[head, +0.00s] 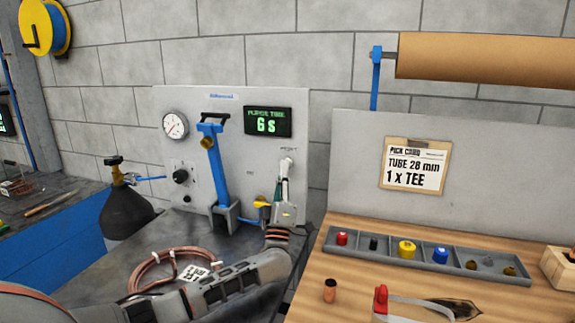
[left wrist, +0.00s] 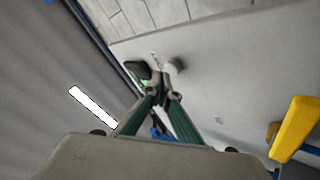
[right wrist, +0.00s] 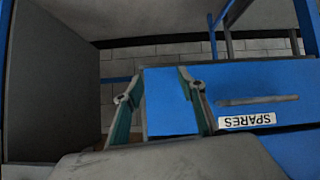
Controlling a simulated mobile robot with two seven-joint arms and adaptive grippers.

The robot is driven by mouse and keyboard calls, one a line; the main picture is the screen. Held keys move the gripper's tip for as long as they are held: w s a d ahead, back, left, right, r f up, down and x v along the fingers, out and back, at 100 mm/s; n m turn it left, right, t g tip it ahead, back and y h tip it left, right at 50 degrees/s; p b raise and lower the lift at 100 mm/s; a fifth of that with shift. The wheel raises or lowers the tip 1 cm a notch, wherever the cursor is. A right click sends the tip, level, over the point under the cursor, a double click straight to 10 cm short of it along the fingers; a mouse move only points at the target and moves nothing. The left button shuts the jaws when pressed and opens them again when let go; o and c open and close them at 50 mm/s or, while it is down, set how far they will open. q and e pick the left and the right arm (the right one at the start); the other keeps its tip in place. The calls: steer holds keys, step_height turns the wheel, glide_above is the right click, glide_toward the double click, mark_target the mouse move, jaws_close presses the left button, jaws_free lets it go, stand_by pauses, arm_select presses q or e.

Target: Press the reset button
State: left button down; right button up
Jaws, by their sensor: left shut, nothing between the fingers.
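The reset button is a pale round knob (head: 288,160) under the small RESET label on the grey panel (head: 232,180), right of centre in the head view. It also shows in the left wrist view (left wrist: 177,65), just beyond my fingertips. The closed tips show in the left wrist view (left wrist: 163,88). My right gripper (right wrist: 155,85) shows only in the right wrist view, with its fingers apart and empty.
The panel carries a gauge (head: 175,125), a display (head: 267,122) reading 6 s and a blue lever (head: 217,165). A copper coil (head: 160,262) lies below. A parts tray (head: 390,252) stands at right. A blue SPARES drawer (right wrist: 230,85) is close to my right gripper.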

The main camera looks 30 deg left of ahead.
arm_select(q)
steer(key=shift+w+a+b, duration=0.15)
steer(key=shift+w+b, duration=0.15)
steer(key=shift+w, duration=0.35)
stand_by(0.9)
stand_by(0.4)
steer(key=shift+s+d+p, duration=0.25)
steer(key=shift+s+p, duration=0.5)
steer(key=shift+s, duration=0.15)
